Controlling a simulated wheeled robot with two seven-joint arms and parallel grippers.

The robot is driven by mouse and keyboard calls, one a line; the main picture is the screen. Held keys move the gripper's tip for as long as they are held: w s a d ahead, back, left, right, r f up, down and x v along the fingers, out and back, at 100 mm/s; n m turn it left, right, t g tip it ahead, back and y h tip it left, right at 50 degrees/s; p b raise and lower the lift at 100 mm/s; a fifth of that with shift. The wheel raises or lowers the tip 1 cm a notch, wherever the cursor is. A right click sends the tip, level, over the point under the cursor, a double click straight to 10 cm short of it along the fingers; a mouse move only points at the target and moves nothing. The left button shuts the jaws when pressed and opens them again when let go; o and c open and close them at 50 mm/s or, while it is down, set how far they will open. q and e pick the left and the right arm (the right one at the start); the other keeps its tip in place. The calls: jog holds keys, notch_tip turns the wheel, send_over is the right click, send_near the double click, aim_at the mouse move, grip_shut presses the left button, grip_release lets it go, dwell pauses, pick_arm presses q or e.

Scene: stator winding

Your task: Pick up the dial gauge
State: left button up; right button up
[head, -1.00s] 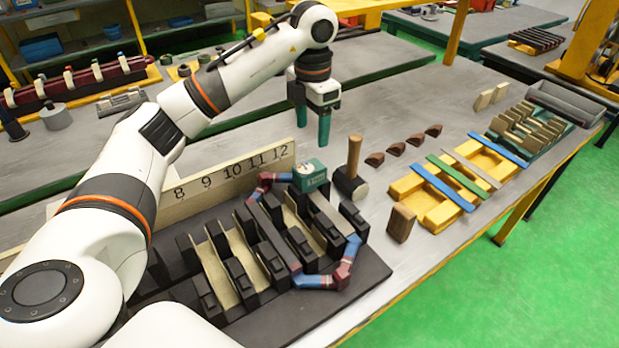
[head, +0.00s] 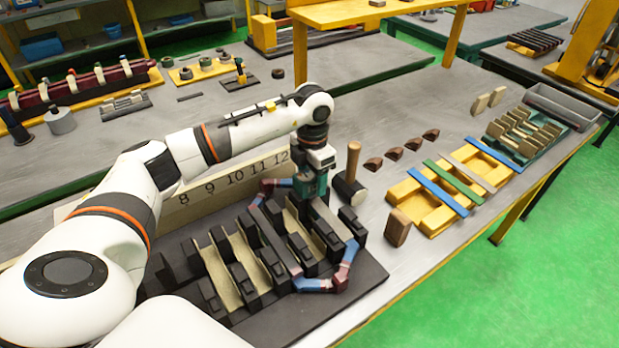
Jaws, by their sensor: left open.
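My left gripper (head: 311,190) points down over the far right end of the dark slotted stator block (head: 345,295). It is open and low, at the small teal box-shaped thing (head: 304,191) on the block, which I take for the dial gauge. The gripper covers most of this thing, and its fingers are of a similar teal, so I cannot tell whether they touch it. A blue and maroon coil (head: 314,285) lies looped through the slots around this spot. My right gripper is not in view.
A wooden-handled mallet (head: 350,180) stands just right of the gripper. A numbered board (head: 220,184) stands behind the block. Several brown wedges (head: 394,153), a brown block (head: 397,228) and a yellow frame with coloured strips (head: 430,212) lie to the right. Bare table lies between them.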

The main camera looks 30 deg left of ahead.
aim_at(312, 173)
pick_arm(q)
jog(key=c, duration=1.1)
jog(key=shift+w+r, duration=0.1)
jog(key=shift+r, duration=0.5)
notch_tip(312, 173, up, 9)
jog(key=shift+f+b, duration=0.2)
jog(key=shift+b, duration=0.9)
jog(key=shift+r+p, duration=1.8)
jog(key=shift+r, duration=0.85)
